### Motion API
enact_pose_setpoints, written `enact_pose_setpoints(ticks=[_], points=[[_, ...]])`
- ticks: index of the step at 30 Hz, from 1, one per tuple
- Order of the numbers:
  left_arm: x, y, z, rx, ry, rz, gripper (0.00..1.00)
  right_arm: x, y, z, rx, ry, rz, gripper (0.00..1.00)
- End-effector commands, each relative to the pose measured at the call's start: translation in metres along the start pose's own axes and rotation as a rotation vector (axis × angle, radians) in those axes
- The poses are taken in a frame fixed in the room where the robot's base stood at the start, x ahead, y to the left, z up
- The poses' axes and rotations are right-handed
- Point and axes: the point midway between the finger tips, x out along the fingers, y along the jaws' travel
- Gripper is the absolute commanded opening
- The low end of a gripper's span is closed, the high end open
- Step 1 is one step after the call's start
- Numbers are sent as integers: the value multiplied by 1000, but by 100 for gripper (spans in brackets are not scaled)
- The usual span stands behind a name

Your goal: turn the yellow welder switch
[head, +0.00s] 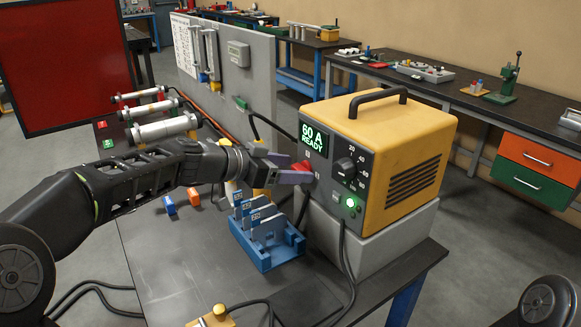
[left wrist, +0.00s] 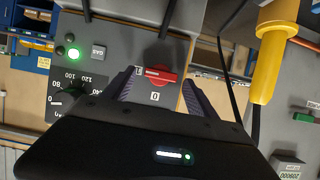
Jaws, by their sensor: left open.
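The yellow welder (head: 425,140) stands on a grey block on the bench. Its dark front panel has a lit green display (head: 314,138) reading "60 A READY", a dial (head: 345,168) and a lit green lamp. The red rotary switch (head: 305,166) is partly hidden by my left gripper (head: 297,174) in the head view. In the left wrist view, my left gripper (left wrist: 160,82) is open, with its fingers on either side of the red switch (left wrist: 160,77). The handle's white mark is at the "I" side, and "0" is at another side. I cannot tell whether the fingers touch it. My right gripper is out of view.
A blue rack (head: 265,258) with upright plates stands below my left gripper. Black cables run down beside the welder. A yellow-handled tool (left wrist: 272,60) is close by in the left wrist view. A red screen (head: 65,60) stands at the left.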

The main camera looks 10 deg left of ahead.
Motion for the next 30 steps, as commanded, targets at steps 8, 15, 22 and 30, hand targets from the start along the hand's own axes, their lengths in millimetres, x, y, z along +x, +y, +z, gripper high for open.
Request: enact_pose_setpoints(ticks=[8, 15, 22, 30], points=[[0, 0, 0, 0, 0, 0, 47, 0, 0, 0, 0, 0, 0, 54], [0, 0, 0, 0, 0, 0, 27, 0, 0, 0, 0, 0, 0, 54], [0, 0, 0, 0, 0, 1, 8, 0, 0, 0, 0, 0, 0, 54], [0, 0, 0, -10, 0, 5, 5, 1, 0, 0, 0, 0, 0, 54]])
